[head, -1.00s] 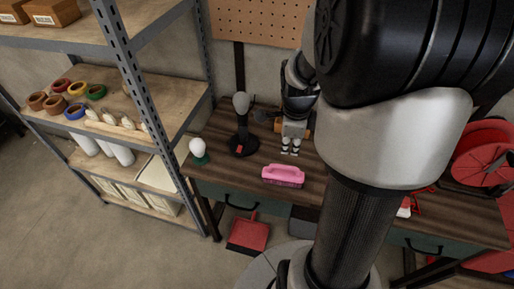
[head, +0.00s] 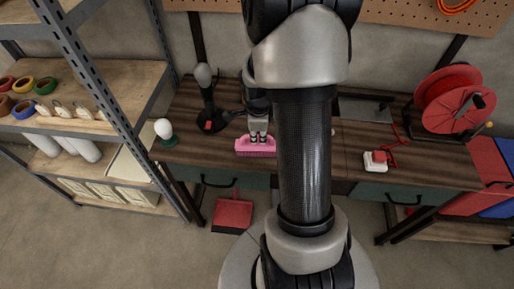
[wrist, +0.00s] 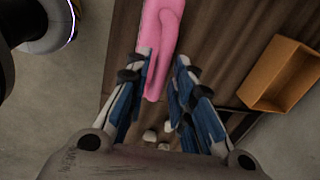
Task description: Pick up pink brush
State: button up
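The pink brush (head: 243,148) lies on the wooden workbench near its front edge, bristles down, left of my arm in the head view. My gripper (head: 258,140) is right at the brush, its fingers pointing down over the brush's top. In the wrist view, the pink handle (wrist: 160,35) runs from the top edge down between my spread fingers (wrist: 165,55). The left finger overlaps the handle's left edge, and a gap shows between the handle and the right finger. I cannot tell whether either finger touches it.
The workbench (head: 200,135) also holds a white bulb on a green base (head: 163,130), a dark stand (head: 207,100), a red reel (head: 455,100) and a white-and-red item (head: 376,160). An orange open box (wrist: 283,75) is right of my fingers. A metal shelf (head: 90,80) stands left.

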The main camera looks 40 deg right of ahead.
jog(key=f, duration=0.2)
jog(key=shift+w+d+f, duration=0.15)
jog(key=shift+w+f, duration=0.15)
jog(key=shift+f, duration=0.1)
jog(key=shift+c, duration=0.3)
grip_shut()
